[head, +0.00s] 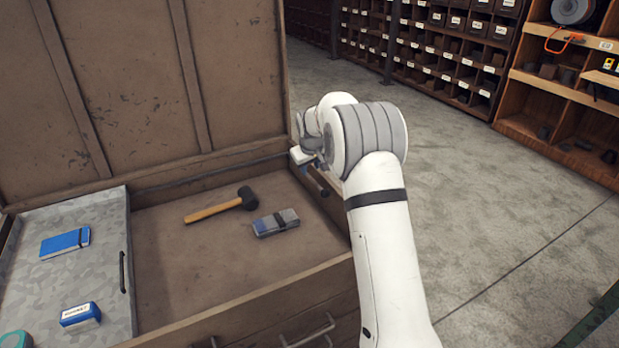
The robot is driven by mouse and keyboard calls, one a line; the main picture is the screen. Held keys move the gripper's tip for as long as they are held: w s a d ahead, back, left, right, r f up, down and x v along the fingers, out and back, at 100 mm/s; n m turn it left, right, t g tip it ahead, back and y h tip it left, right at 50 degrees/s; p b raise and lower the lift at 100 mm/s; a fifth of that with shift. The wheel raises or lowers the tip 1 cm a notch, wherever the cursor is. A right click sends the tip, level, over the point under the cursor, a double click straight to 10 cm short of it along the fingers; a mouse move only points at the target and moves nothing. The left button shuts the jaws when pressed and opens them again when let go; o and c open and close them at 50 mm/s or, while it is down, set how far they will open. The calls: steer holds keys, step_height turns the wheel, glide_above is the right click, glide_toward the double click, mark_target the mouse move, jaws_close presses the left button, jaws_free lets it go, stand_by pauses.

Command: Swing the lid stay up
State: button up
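A brown chest has its lid (130,90) standing open at the back. A short dark bar (318,182) shows at the chest's right wall, just below my gripper; it may be part of the lid stay, but I cannot tell. The rest of the stay is not visible and may be hidden behind my arm. My gripper (304,164) is at the chest's back right corner, near the lid's lower right edge. My wrist covers much of it, so its fingers and any hold are unclear.
A mallet (214,208) and a grey-blue folded bundle (275,222) lie on the chest floor. A grey tray (117,250) at left holds a blue notebook (65,243) and a small blue-white box (80,314). Open concrete floor (500,210) lies right, with shelves (560,95) behind.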

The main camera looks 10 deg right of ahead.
mark_target(310, 177)
steer(key=x, duration=0.5)
steer(key=shift+f, duration=0.15)
jaws_close()
stand_by(0.4)
